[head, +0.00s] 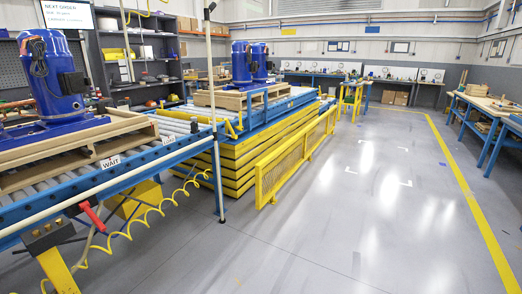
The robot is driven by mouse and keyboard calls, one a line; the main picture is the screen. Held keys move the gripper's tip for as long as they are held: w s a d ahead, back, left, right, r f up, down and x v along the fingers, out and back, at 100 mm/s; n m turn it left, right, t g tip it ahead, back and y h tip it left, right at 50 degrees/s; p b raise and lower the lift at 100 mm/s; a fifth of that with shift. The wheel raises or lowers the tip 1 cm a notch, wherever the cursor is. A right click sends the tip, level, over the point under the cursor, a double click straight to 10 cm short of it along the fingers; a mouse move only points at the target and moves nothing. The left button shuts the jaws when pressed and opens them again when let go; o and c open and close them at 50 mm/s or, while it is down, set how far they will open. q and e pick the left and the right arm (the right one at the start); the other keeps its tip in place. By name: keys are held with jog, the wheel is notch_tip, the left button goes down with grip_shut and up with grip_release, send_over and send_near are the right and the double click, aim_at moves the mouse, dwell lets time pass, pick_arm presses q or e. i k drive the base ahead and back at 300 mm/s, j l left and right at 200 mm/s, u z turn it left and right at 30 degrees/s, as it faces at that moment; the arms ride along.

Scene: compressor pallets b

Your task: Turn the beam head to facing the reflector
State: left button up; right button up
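Neither of my grippers is in view. I cannot surely make out the beam head or the reflector. A small dark block (194,125) sits on the near rail of the roller conveyor (185,150), close to a pale upright post (217,165); it is too small to tell what it is or which way it faces. The post has a dark fitting (209,8) near its top.
A blue compressor (50,75) stands on a wooden pallet (80,155) on the conveyor at left. More blue compressors (241,65) stand on a pallet farther back, above a yellow-sided lift (250,150). A yellow barrier (290,160) edges it. The floor at right is clear.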

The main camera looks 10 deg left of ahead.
aim_at(194, 125)
jog(key=i, duration=2.45)
